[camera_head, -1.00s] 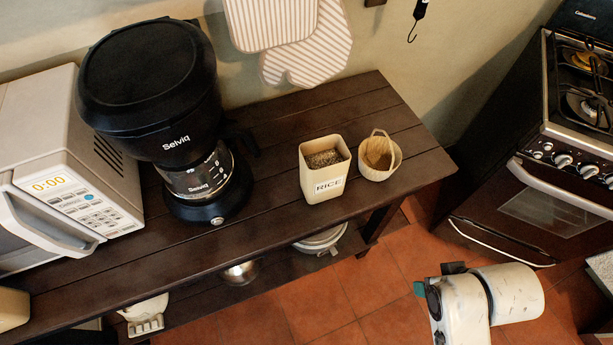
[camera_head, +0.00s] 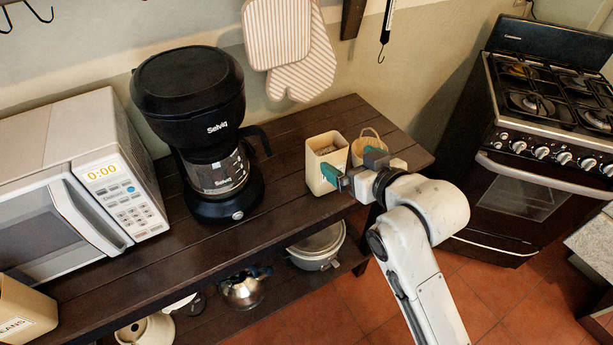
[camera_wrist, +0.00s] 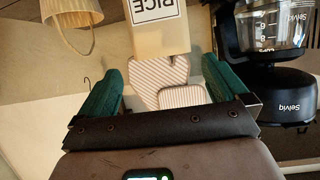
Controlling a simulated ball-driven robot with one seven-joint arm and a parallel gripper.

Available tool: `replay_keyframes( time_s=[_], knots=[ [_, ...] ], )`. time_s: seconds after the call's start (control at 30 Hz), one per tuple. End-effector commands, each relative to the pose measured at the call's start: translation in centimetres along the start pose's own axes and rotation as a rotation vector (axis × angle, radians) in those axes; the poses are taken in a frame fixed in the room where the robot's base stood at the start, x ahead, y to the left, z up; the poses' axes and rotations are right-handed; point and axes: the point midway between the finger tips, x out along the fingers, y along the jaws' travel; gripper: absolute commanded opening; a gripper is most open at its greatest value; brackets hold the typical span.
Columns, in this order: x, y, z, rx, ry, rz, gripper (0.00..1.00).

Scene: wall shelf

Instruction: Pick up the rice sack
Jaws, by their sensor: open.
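The rice sack shows as a cream, box-like container with an open top (camera_head: 323,150), upright on the dark wooden table near its right end. In the wrist view its "RICE" label (camera_wrist: 157,12) appears upside down at the top of the picture. My gripper (camera_head: 353,165) is open at the front right of the container, and one green finger covers part of its front in the head view. In the wrist view my gripper (camera_wrist: 160,66) has its two green fingers spread, with the container beyond and between their tips. Nothing is held. Contact cannot be made out.
A small handled basket (camera_head: 366,148) stands close to the right of the container, behind my gripper; it also shows in the wrist view (camera_wrist: 72,35). A black coffee maker (camera_head: 190,90) and microwave (camera_head: 110,190) stand left. Striped mitts (camera_head: 301,65) hang behind. A stove (camera_head: 530,130) stands right.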

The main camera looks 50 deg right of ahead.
Motion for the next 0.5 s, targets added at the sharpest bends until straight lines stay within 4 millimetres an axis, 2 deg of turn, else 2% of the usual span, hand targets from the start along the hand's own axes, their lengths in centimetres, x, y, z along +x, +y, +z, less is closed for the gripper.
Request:
replay_keyframes(
  time_s=[0.23,0.5],
  knots=[
    [3.7,0.0,-0.1,0.001,0.000,0.000,1.00],
    [5.7,-0.1,-0.1,0.000,-0.002,0.000,1.00]
  ],
)
